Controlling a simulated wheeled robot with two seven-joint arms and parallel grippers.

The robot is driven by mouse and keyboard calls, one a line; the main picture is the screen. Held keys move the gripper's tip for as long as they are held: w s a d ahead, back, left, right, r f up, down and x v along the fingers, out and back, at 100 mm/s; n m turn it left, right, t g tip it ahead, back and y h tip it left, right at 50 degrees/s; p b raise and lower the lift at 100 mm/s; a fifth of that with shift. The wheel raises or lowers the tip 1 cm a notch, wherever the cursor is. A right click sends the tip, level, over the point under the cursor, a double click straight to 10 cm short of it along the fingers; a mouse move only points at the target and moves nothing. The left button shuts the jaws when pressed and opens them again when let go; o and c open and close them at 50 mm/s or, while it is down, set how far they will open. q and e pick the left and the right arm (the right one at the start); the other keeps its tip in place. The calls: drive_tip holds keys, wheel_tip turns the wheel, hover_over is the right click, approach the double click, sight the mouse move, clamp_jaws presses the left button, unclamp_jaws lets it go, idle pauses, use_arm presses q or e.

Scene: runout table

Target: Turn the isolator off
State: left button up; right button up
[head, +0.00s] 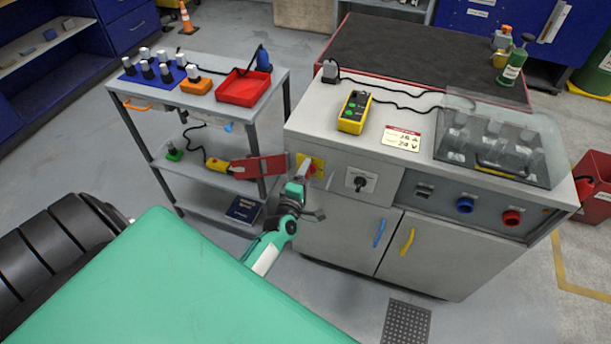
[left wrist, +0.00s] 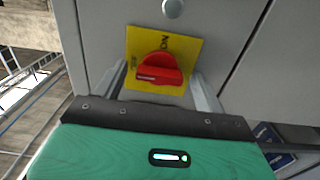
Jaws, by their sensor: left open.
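The isolator is a red rotary knob (left wrist: 160,70) on a yellow plate (left wrist: 185,52) on the grey cabinet front. Its grip bar lies roughly crosswise, slightly tilted, in the left wrist view. Black lettering that seems to read ON, turned over, shows beside the knob; other lettering is partly hidden. In the head view the yellow plate (head: 319,162) shows at the cabinet's upper left, with the knob partly covered by my gripper. My left gripper (head: 304,174) is open in front of it, one finger on each side of the knob. Contact cannot be told. My right gripper is not in view.
A black rotary switch (head: 360,182) is on the cabinet (head: 330,225) right of the isolator. A red panel (head: 258,166) is close left of my gripper, near the shelf cart (head: 205,110). Blue (head: 379,233) and yellow (head: 407,241) door handles are below right.

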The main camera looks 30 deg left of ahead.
use_arm(q)
drive_tip(key=b+v, duration=0.1)
drive_tip(key=v, duration=1.2)
drive_tip(key=shift+s+d, duration=0.15)
drive_tip(key=shift+s, duration=0.2)
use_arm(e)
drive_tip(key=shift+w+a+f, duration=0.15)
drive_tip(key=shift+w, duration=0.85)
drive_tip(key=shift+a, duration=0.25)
